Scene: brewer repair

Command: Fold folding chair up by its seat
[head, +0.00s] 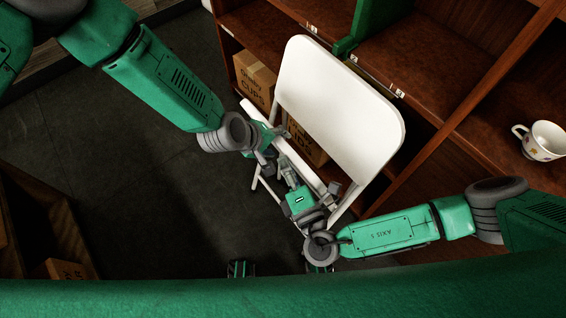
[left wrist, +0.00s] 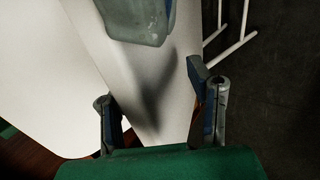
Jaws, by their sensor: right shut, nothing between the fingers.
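The white folding chair stands in front of the wooden shelving, with its broad backrest (head: 340,105) tilted in the head view. Its seat (head: 258,112) shows as a narrow white strip running down behind both grippers. In the left wrist view, white panels fill the left and middle, and thin chair legs (left wrist: 235,38) show at top right. My left gripper (head: 278,138) is at the seat's upper left part; its fingers are apart with white panel showing between them (left wrist: 155,105). Whether they touch it is unclear. My right gripper (head: 325,190) is shut and empty beside the seat's lower end.
Cardboard boxes (head: 255,78) stand on the lower shelf behind the chair. A white patterned cup (head: 542,141) stands on a shelf (head: 490,125) at right. A wooden crate-like piece (head: 40,215) is at lower left. The dark floor (head: 130,170) left of the chair is clear.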

